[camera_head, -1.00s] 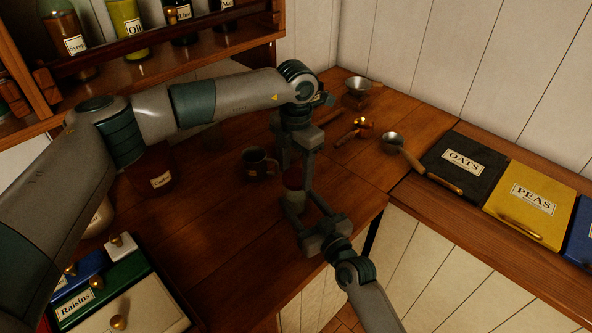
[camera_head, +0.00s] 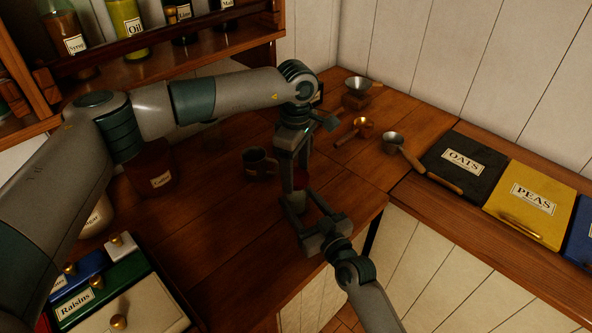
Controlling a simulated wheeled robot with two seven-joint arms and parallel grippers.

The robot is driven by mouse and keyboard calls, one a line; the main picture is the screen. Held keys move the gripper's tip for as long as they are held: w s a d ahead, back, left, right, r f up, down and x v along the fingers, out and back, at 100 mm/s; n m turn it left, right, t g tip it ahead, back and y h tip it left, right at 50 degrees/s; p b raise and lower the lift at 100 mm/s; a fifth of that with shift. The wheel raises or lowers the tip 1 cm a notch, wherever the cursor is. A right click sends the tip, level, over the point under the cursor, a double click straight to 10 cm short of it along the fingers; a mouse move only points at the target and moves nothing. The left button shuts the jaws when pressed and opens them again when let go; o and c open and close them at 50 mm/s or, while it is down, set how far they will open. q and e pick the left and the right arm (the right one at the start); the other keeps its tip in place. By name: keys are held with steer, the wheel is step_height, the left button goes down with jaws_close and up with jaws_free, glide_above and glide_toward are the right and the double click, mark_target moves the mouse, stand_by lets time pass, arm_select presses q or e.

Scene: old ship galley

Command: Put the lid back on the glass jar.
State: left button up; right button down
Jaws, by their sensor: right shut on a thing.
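The glass jar (camera_head: 298,201) is a small greenish shape near the counter's front edge, largely hidden by my grippers. My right gripper (camera_head: 303,205) comes in from the lower right and is shut around the jar's lower part. My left gripper (camera_head: 290,182) points down from above, with its fingers at the jar's top. I cannot make out the lid; the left fingers cover the jar's top. I cannot tell whether these fingers are open or shut.
A dark mug (camera_head: 258,164) stands just left of the grippers. A copper scoop (camera_head: 360,126), a metal ladle (camera_head: 394,142) and a small scale-like bowl (camera_head: 357,88) lie behind to the right. A labelled brown jar (camera_head: 154,173) stands left. The counter (camera_head: 235,225) in front is clear.

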arm_select(q)
steer(key=shift+o, duration=0.5)
steer(key=shift+r, duration=2.3)
steer(key=shift+n, duration=0.3)
steer(key=shift+c, duration=0.4)
steer(key=n, duration=0.2)
steer(key=shift+r+n, duration=0.3)
steer(key=shift+r, duration=0.1)
steer(key=n, duration=0.2)
steer(key=r+n, duration=0.1)
steer(key=n, duration=0.3)
steer(key=r+n, duration=0.1)
steer(key=n, duration=0.3)
steer(key=shift+r+n, duration=0.3)
steer(key=shift+n, duration=0.1)
